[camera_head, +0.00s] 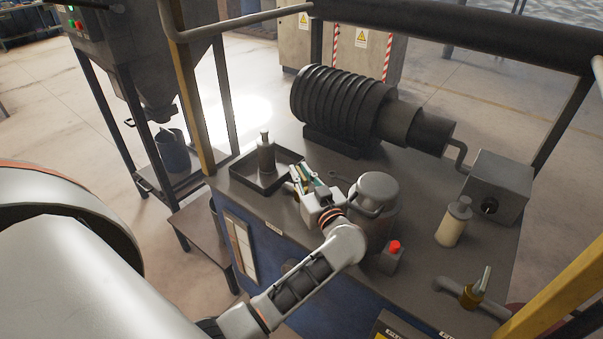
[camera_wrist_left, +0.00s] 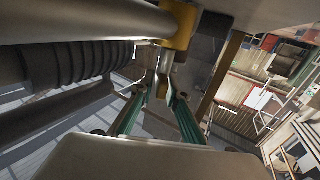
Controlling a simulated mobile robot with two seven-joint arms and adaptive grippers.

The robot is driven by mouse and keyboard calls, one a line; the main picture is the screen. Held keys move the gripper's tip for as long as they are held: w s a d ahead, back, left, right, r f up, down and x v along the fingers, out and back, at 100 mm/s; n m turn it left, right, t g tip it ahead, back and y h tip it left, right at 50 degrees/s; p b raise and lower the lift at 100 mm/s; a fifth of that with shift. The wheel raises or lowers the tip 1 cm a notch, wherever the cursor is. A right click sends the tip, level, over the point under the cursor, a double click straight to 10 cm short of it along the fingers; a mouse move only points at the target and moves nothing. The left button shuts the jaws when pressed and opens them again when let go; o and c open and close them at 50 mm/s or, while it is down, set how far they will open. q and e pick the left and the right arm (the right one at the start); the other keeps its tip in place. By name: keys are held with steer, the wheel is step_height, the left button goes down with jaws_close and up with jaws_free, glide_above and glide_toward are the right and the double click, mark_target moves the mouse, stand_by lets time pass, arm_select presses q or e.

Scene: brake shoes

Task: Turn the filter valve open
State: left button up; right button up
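My left gripper (camera_head: 308,178) is over the bench, between the dark tray and the round canister. In the left wrist view its two green fingers (camera_wrist_left: 158,92) slant in toward each other. A brass-coloured valve body (camera_wrist_left: 180,25) on a grey pipe lies just beyond the fingertips, with a thin metal lever between or right beside them; whether they touch it I cannot tell. In the head view my gripper hides most of that spot. Another brass valve (camera_head: 470,296) with an upright lever (camera_head: 483,279) sits on a pipe at the bench's front right. My right gripper is not in view.
A dark tray (camera_head: 241,178) holds a grey bottle (camera_head: 266,153). A metal canister (camera_head: 378,190), a box with a red button (camera_head: 391,257), a pale bottle (camera_head: 451,226) and a grey box (camera_head: 498,186) stand to the right. A ribbed cylinder (camera_head: 341,104) lies behind.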

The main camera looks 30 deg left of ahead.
arm_select(q)
steer(key=shift+s+d, duration=0.1)
steer(key=shift+d, duration=0.05)
steer(key=v, duration=0.7)
steer(key=shift+s, duration=0.1)
stand_by(0.3)
